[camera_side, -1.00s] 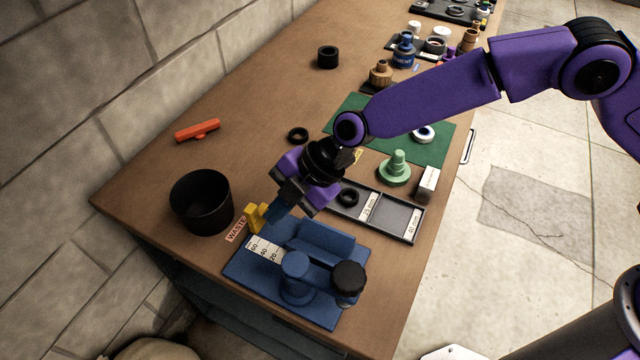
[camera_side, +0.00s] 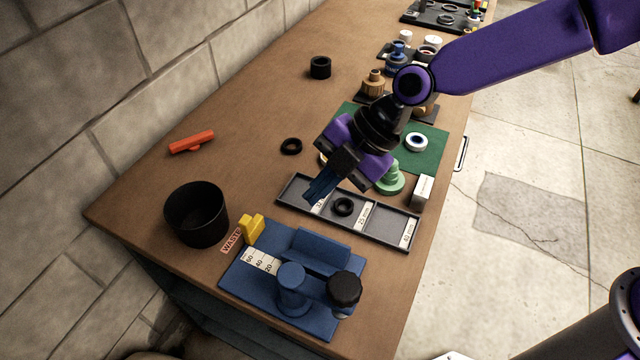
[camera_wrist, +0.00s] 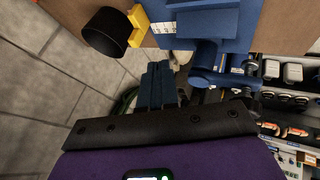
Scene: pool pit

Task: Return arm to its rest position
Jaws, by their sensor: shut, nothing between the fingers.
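My gripper (camera_side: 318,190) is in the air above the left end of the black sorting tray in the side view. Its blue fingers are together with nothing between them. In the wrist view the shut fingers (camera_wrist: 158,85) point toward the bench edge, with the blue measuring fixture (camera_wrist: 215,30) and the black waste cup (camera_wrist: 106,32) beyond them. The fixture (camera_side: 245,285) also shows at the near end of the bench in the side view, apart from my gripper.
The sorting tray (camera_side: 378,229) holds a black ring (camera_side: 342,207). The waste cup (camera_side: 196,215) stands at left. A green fitting (camera_side: 389,178) stands close behind my gripper on the green mat (camera_side: 432,150). An orange tool (camera_side: 192,142) lies near the wall.

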